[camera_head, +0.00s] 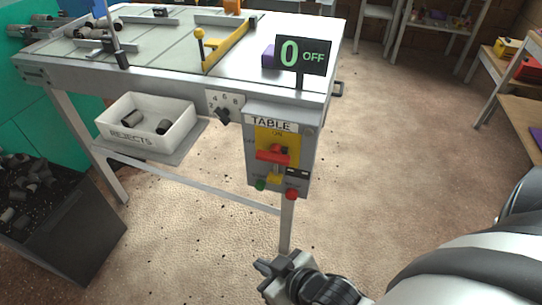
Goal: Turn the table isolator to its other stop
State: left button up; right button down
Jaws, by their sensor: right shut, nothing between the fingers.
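The table isolator (273,156) is a red handle on a yellow plate, on the grey box labelled TABLE (272,123) at the table's front right corner. The handle lies roughly level across the plate. "ON" shows above it; the other lettering is too small to read surely. A display (302,55) above the box reads 0 OFF. My right gripper (265,269) is shut and empty, low in front of the table and below the isolator, apart from it. My left gripper is not in view.
A green button (261,185) and a red button (291,194) sit below the isolator. A dial (223,113) is left of the box. A dark bin (75,235) stands at left. The floor right of the table is clear.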

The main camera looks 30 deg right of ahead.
aim_at(277, 154)
jog(key=z, duration=2.2)
jog(key=k, duration=1.15)
jog(key=u, duration=1.65)
jog(key=i, duration=0.5)
